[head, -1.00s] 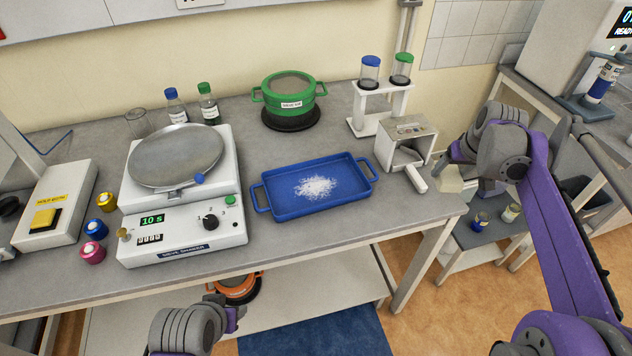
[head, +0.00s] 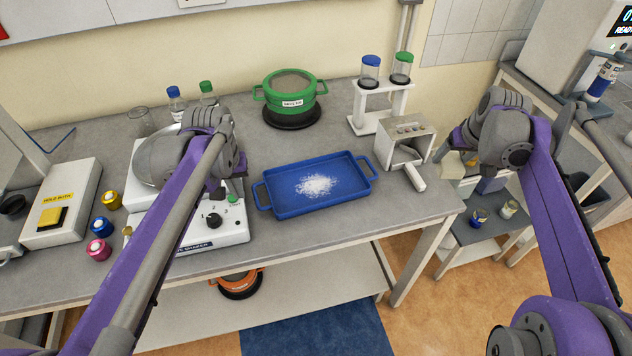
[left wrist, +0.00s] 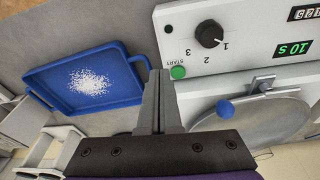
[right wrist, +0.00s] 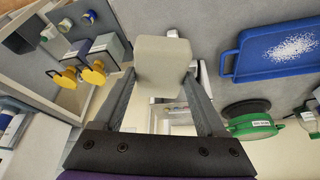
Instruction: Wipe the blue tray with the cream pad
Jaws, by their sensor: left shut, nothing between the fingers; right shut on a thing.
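The blue tray (head: 268,206) lies on the bench with a patch of white powder (head: 316,186) in its middle. It also shows in the left wrist view (left wrist: 40,84) and at the right of the right wrist view (right wrist: 240,62). The cream pad (right wrist: 163,62) is between the fingertips of my right gripper (right wrist: 165,95), which is shut on it. In the head view the pad (head: 451,166) is right of the tray, near the bench's right edge. My left gripper (left wrist: 155,100) is shut and empty, above the sieve shaker, left of the tray; its fingertips (head: 222,192) show small in the head view.
The sieve shaker (head: 240,228) stands left of the tray, partly covered by my left arm. Bench in front is clear.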

